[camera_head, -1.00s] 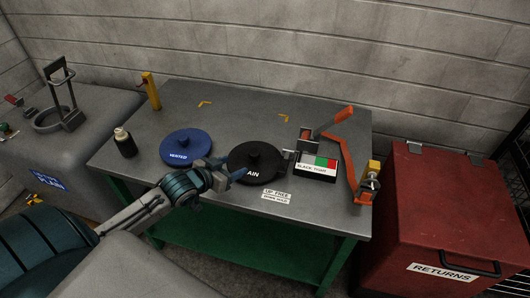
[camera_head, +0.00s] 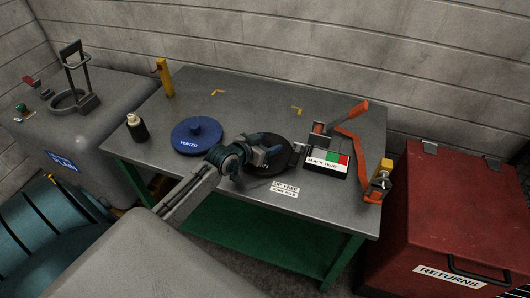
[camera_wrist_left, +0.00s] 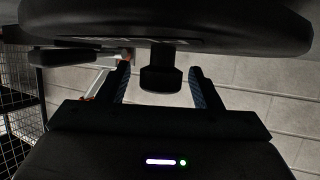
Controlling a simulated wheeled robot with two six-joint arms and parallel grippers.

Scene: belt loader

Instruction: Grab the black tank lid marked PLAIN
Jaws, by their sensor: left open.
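The black tank lid (camera_head: 285,160) lies flat on the grey metal table, partly covered by my left gripper; only the end of its white lettering shows. My left gripper (camera_head: 265,144) is over the lid, with its fingers open. In the left wrist view the lid (camera_wrist_left: 170,30) fills the top of the picture, and its knob (camera_wrist_left: 160,79) shows between the two open fingers of my left gripper (camera_wrist_left: 162,75). Gaps show on both sides of the knob. My right gripper is not in view.
A blue lid marked VENTED (camera_head: 190,141) lies left of the black lid. A block marked with red and green (camera_head: 327,165) and an orange-handled clamp (camera_head: 347,125) stand close on the right. A dark bottle (camera_head: 137,128) is at the left. A red RETURNS bin (camera_head: 445,205) stands right of the table (camera_head: 240,92).

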